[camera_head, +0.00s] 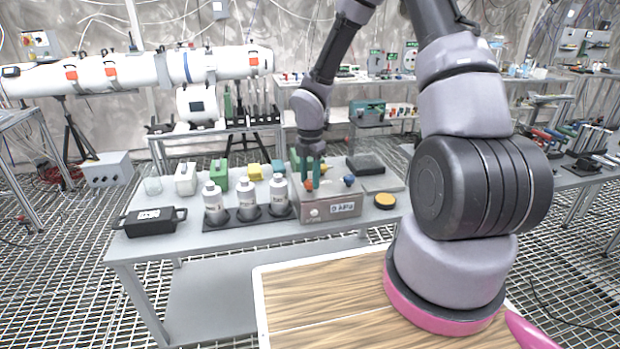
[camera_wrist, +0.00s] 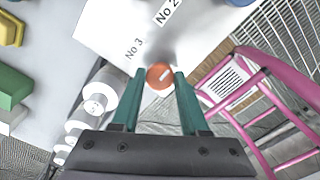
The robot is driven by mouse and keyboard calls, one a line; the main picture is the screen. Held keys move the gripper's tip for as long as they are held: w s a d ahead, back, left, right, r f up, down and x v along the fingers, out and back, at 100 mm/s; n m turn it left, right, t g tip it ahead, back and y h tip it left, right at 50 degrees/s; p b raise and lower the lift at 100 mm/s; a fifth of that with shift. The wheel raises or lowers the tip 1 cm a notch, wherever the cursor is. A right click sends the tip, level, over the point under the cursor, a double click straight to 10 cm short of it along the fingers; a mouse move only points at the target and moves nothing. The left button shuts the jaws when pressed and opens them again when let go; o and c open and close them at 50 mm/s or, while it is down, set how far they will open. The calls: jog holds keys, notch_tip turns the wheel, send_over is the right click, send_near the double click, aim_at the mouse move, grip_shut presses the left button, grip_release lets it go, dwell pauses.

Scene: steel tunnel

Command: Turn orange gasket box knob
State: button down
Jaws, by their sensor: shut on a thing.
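The grey gasket box (camera_head: 331,209) stands on the table and has a small display on its front. The orange knob (camera_head: 309,184) is on the box's top, below my gripper (camera_head: 309,172). A blue knob (camera_head: 349,181) is to its right. In the wrist view the orange knob (camera_wrist: 159,76) lies between the green fingertips of my gripper (camera_wrist: 158,80), with a pale bar mark on its top. The fingers are shut on it from above. The box top carries the labels "No 3" and "No 2" (camera_wrist: 165,12). A blue knob shows at the top edge (camera_wrist: 240,2).
Several white bottles (camera_head: 248,200) stand in a dark rack left of the box. A black tray (camera_head: 150,220), green and white containers (camera_head: 186,178) and a yellow-topped disc (camera_head: 385,200) are on the same table (camera_head: 215,240). A dark flat block (camera_head: 366,164) lies behind the box.

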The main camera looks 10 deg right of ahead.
aim_at(310, 181)
jog(key=shift+c, duration=2.1)
grip_release()
jog(key=shift+r, duration=0.1)
notch_tip(310, 181, up, 11)
jog(key=shift+f, duration=0.2)
